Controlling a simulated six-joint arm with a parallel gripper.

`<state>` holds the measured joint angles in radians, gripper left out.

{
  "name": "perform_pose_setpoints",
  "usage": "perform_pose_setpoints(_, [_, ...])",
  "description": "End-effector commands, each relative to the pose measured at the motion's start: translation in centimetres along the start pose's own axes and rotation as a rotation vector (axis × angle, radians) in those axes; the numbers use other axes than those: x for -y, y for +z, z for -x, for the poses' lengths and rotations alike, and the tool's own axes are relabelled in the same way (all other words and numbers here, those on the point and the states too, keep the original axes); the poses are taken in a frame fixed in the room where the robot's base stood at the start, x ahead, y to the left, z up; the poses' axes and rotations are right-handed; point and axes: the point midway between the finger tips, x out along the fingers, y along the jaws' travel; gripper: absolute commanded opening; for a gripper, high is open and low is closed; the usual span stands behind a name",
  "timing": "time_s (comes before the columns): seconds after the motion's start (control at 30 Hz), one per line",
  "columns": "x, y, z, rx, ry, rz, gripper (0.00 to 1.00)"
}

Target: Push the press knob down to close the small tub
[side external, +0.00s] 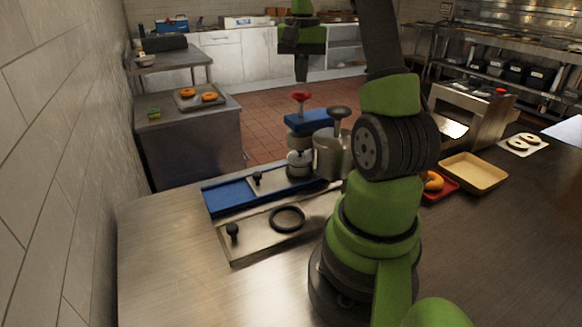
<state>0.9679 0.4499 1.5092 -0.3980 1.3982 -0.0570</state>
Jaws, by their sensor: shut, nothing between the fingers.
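The press has a red press knob (301,96) on a short stem above a blue block (309,121). The knob stands up, with a length of stem showing below it. A small pale tub (299,158) appears to sit under the block; its rim and lid are too small to make out. My gripper (301,79) is shut and empty, pointing down above the red knob. A small gap shows between the fingertips and the knob in this view; how well they line up in depth I cannot tell.
A metal pot (331,154) with a dark knob stands close right of the press. A blue-edged station (226,197) and a steel plate with a black ring (287,219) lie in front.

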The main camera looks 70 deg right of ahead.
Motion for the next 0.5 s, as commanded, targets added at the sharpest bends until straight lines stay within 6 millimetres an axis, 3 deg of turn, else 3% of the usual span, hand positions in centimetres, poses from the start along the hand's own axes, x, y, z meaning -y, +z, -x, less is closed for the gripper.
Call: perform_pose_setpoints(0.5, [0.0, 0.0, -2.1, 0.003, 0.0, 0.0, 0.0])
